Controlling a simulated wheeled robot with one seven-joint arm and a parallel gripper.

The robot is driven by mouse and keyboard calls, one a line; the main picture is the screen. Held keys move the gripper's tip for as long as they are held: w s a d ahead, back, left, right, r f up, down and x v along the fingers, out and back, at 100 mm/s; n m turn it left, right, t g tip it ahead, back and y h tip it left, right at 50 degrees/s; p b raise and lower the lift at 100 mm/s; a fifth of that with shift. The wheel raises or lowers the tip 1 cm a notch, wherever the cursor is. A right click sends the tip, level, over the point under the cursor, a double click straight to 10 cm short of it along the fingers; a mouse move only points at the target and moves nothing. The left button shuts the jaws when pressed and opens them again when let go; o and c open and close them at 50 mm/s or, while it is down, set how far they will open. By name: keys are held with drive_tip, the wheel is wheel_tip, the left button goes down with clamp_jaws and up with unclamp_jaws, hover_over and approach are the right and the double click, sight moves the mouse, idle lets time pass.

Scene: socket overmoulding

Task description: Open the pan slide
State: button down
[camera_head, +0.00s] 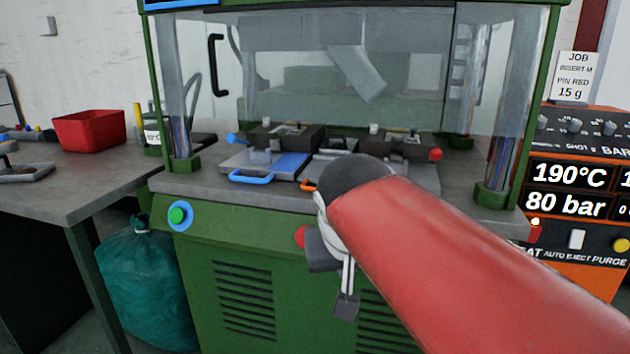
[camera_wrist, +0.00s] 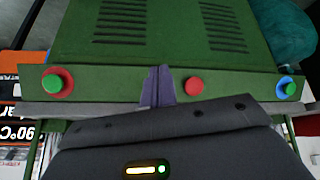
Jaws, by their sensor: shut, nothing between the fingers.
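Two slides sit on the green machine's worktop; no label shows which is the pan slide. The left slide (camera_head: 238,163) is a grey plate with a blue handle (camera_head: 251,180) at its front edge. The right one has an orange handle (camera_head: 308,185), mostly hidden behind my arm. My gripper (camera_head: 345,306) is shut and empty. It points down in front of the machine's front panel, below the worktop edge and apart from both handles. Its closed fingers (camera_wrist: 158,86) show in the wrist view beside the red button (camera_wrist: 194,86).
A green button with a blue ring (camera_head: 180,214) is on the front panel at left. Clear guards (camera_head: 345,70) stand over the worktop. An orange control unit (camera_head: 580,190) is at right. A side table (camera_head: 90,180) with a red bin (camera_head: 90,130) is at left, a teal bag (camera_head: 150,290) below.

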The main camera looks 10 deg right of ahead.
sight(314, 195)
drive_tip(key=w+a+r+m+t+h, duration=0.1)
drive_tip(key=w+r+m, duration=0.1)
drive_tip(key=w+r, duration=0.55)
drive_tip(key=w+a+r+m+h, duration=0.15)
drive_tip(key=w+r, duration=0.25)
drive_tip(key=w, duration=0.6)
drive_tip(key=shift+y, duration=0.25)
drive_tip(key=b+x, duration=0.1)
drive_tip(key=x, duration=0.8)
drive_tip(key=shift+w+d+f, duration=0.1)
drive_tip(key=shift+w+d, duration=0.15)
drive_tip(key=shift+w, duration=0.15)
drive_tip(key=shift+s+a+b, duration=0.3)
drive_tip(key=shift+s, duration=0.25)
drive_tip(key=s+a+b, duration=0.2)
drive_tip(key=s+a, duration=0.3)
drive_tip(key=s, duration=0.4)
drive_tip(key=s+a+b, duration=0.2)
drive_tip(key=s+a, duration=0.2)
drive_tip(key=s, duration=0.5)
drive_tip(key=s+a+b, duration=0.2)
drive_tip(key=s+a, duration=0.3)
drive_tip(key=s, duration=0.4)
drive_tip(key=shift+s+a, duration=0.2)
drive_tip(key=shift+a, duration=0.1)
